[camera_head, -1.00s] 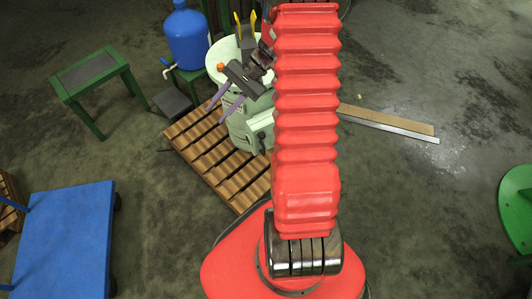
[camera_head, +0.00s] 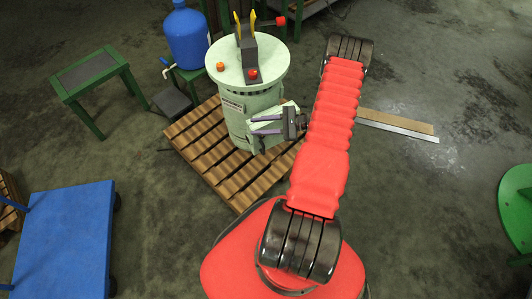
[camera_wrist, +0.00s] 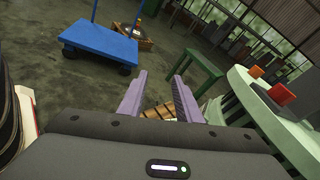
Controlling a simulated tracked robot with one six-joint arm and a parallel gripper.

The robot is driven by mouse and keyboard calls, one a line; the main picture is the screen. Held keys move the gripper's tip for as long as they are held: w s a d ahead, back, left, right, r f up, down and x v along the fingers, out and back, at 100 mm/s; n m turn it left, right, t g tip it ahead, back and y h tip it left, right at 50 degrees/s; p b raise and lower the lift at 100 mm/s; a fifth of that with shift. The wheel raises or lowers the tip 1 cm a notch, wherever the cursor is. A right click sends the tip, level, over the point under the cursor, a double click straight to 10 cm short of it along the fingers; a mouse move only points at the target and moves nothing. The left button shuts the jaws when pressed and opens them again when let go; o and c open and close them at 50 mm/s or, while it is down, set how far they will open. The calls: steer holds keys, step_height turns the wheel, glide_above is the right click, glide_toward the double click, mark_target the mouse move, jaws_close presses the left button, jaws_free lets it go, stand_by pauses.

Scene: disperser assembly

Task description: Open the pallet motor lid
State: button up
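The pallet motor is a pale green upright cylinder (camera_head: 236,112) with a round flat top (camera_head: 222,66), standing on a slatted wooden pallet (camera_head: 215,160). A lighter boxy part (camera_head: 287,106) sticks out at its right side; I cannot tell if this is the lid. My gripper (camera_head: 252,125) is in front of that part, its purple fingers pointing left and partly hiding it. In the wrist view my gripper (camera_wrist: 160,77) has its fingers apart with nothing between them. The round top's rim (camera_wrist: 270,115) is at the right there. Contact with the motor cannot be told.
On the round top stand a dark block (camera_head: 248,55) with yellow prongs, an orange button (camera_head: 220,66) and a red one (camera_head: 253,73). A blue bottle (camera_head: 187,38) and green table (camera_head: 92,74) are behind left, a blue cart (camera_head: 65,240) front left.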

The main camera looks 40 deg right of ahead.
steer(key=s+d+f+m+t+h, duration=0.2)
steer(key=s+f+m+t, duration=0.1)
steer(key=f, duration=0.4)
steer(key=s+d+f+m+t+h, duration=0.2)
steer(key=s+f+m+h, duration=0.15)
steer(key=f, duration=0.25)
steer(key=m+t+h, duration=0.2)
steer(key=m+h, duration=0.4)
steer(key=m, duration=0.1)
glide_toward(264, 151)
steer(key=s, duration=0.5)
steer(key=shift+s+r, duration=0.1)
steer(key=shift+r, duration=0.05)
steer(key=w, duration=1.3)
steer(key=shift+w+d, duration=0.35)
steer(key=shift+w, duration=0.05)
steer(key=shift+c, duration=0.2)
jaws_close()
steer(key=shift+a, duration=0.1)
